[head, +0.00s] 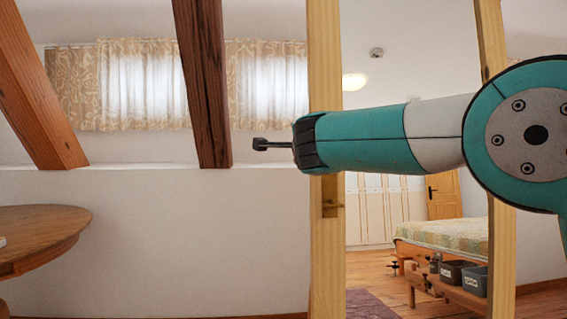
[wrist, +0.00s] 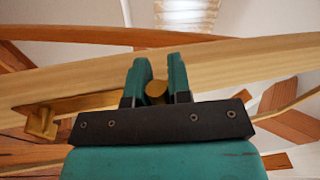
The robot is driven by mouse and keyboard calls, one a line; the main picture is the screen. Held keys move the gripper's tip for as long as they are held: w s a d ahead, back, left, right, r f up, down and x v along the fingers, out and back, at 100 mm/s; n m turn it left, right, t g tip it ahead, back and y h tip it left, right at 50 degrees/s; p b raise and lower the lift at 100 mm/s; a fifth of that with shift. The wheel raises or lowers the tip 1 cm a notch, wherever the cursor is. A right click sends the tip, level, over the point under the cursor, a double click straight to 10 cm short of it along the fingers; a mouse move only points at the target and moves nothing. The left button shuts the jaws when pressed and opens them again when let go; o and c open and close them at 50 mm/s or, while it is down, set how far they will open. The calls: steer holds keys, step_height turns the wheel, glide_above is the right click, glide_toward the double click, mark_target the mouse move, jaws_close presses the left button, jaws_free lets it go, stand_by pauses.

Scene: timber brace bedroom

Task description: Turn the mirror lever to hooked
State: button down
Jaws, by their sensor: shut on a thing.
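The mirror (head: 400,210) is a tall pane in a pale wooden frame (head: 326,60). A brass fitting on the frame's left post shows its lower part (head: 330,200) below my arm in the head view; its upper part is hidden. In the wrist view, a round brass knob (wrist: 156,92) sits between the two teal fingers of my gripper (wrist: 158,72), which is shut on it. A brass strip (wrist: 95,102) runs left along the wood from there to a brass end piece (wrist: 40,122). I cannot tell whether the lever is hooked.
A round wooden table (head: 50,225) stands at the left. A dark timber brace (head: 203,80) and a lighter one (head: 35,90) slope before the curtained wall. A bed (head: 450,235), grey bins (head: 456,272) and a rug (head: 370,304) show within the mirror frame.

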steer(key=shift+r+m+h+b, duration=0.25)
steer(key=shift+r+m, duration=0.1)
steer(key=shift+m, duration=0.4)
steer(key=shift+r+m+h+b, duration=0.15)
steer(key=shift+r+m+h, duration=0.15)
steer(key=shift+m, duration=0.45)
steer(key=shift+w+r, duration=0.1)
steer(key=c, duration=1.1)
jaws_free()
steer(key=shift+o, duration=0.2)
steer(key=shift+a, duration=0.1)
steer(key=s+f+b, duration=0.1)
steer(key=s+b, duration=0.1)
steer(key=s, duration=1.5)
steer(key=shift+s+a+f, duration=0.15)
steer(key=shift+s+a, duration=0.05)
steer(key=shift+a, duration=0.15)
